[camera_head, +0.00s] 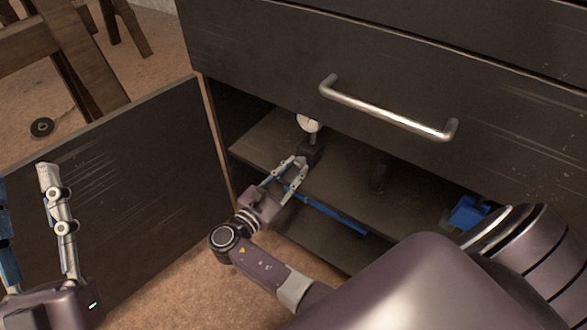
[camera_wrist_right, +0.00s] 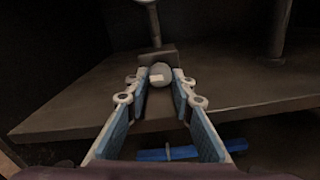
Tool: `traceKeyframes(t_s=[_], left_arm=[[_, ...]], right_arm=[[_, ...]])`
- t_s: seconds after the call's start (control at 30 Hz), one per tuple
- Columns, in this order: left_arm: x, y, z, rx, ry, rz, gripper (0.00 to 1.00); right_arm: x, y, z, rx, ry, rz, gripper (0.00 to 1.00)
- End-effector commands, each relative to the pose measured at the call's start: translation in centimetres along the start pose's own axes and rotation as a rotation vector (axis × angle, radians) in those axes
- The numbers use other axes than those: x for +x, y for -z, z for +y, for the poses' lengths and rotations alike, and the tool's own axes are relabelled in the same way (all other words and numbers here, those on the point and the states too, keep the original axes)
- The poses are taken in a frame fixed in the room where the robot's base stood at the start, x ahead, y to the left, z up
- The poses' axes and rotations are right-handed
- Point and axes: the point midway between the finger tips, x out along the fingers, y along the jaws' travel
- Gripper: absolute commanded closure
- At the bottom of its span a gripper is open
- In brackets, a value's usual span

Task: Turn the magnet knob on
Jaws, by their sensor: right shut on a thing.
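A dark magnetic base block (camera_head: 311,153) stands on the cabinet shelf, with a post and a round white dial (camera_head: 307,123) above it. In the right wrist view the block (camera_wrist_right: 146,58) shows its grey round knob (camera_wrist_right: 160,72) on the near face. A pale mark lies across the knob. My right gripper (camera_head: 297,165) reaches in at the shelf's front edge and is shut on the knob, one finger on each side. My left gripper (camera_head: 24,185) is at the far left in front of the open door, fingers apart and empty; its left finger is cut by the frame edge.
The shelf (camera_head: 262,137) is inside a dark cabinet, its door (camera_head: 140,180) swung open at left. A drawer handle (camera_head: 390,110) juts out above. A dark post (camera_head: 377,172) and a blue object (camera_head: 466,212) stand farther right. A blue bar (camera_head: 335,215) lies below the shelf.

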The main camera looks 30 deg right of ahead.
Motion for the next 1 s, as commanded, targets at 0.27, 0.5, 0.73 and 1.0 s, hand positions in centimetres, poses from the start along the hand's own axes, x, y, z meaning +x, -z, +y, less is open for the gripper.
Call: traceKeyframes(t_s=[0.27,0.5,0.73,1.0], left_arm=[[0.0,0.0,0.0,0.0,0.0,0.002,0.6],[0.0,0.1,0.0,-0.001,-0.001,0.002,0.6],[0.0,0.1,0.0,-0.001,-0.001,0.003,0.6],[0.0,0.1,0.0,0.0,-0.001,0.003,0.6]], right_arm=[[0.0,0.0,0.0,0.0,0.0,-0.001,0.6],[0.0,-0.1,0.0,-0.001,-0.001,0.0,0.6],[0.0,-2.4,0.5,0.003,0.0,0.0,0.6],[0.0,-7.4,1.6,0.004,0.0,0.0,0.6]])
